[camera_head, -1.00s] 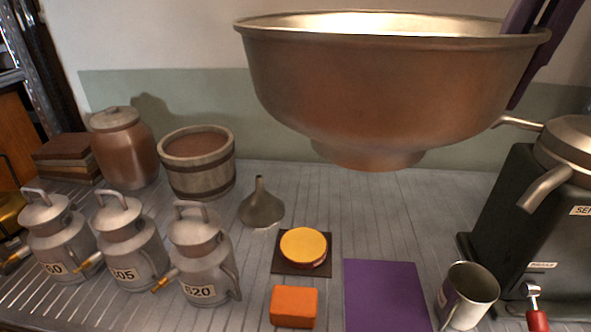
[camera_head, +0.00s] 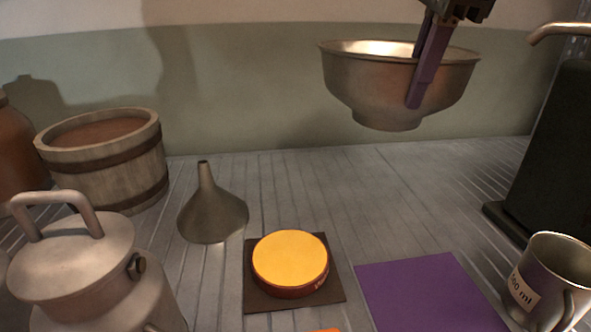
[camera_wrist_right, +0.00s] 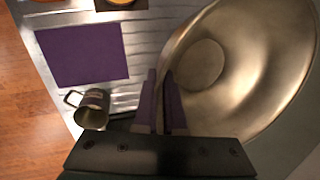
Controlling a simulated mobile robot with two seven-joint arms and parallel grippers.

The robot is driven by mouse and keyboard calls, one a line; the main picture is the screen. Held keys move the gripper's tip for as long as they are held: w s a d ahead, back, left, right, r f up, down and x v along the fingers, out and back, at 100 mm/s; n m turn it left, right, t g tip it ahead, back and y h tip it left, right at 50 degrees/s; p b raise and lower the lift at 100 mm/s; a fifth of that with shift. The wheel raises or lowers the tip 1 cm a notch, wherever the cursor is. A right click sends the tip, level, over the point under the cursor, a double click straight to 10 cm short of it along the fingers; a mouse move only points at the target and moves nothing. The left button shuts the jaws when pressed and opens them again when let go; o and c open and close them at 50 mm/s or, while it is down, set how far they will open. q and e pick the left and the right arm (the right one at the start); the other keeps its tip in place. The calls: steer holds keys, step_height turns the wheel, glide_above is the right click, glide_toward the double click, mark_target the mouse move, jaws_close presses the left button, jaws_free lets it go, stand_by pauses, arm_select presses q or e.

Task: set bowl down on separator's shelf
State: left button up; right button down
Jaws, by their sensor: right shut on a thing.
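The metal bowl (camera_head: 375,88) hangs in the air above the back of the counter, roughly upright. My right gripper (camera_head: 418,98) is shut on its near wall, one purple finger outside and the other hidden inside. In the right wrist view the bowl (camera_wrist_right: 235,75) fills the right side and the gripper fingers (camera_wrist_right: 162,105) pinch its rim. The separator (camera_head: 560,150) shows in part at the right edge as a dark body with a spout; its shelf cannot be made out. My left gripper is not in view.
A metal measuring cup (camera_head: 550,280) stands at front right beside a purple mat (camera_head: 425,295). A yellow-topped round (camera_head: 290,260), a funnel (camera_head: 212,210), a wooden bucket (camera_head: 105,160) and a milk can (camera_head: 85,265) stand to the left. The counter below the bowl is clear.

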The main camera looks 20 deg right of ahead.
steer(key=shift+s+f+b, duration=0.1)
steer(key=shift+f+b, duration=1.3)
steer(key=shift+f, duration=6.9)
steer(key=shift+f, duration=0.15)
steer(key=c, duration=1)
jaws_free()
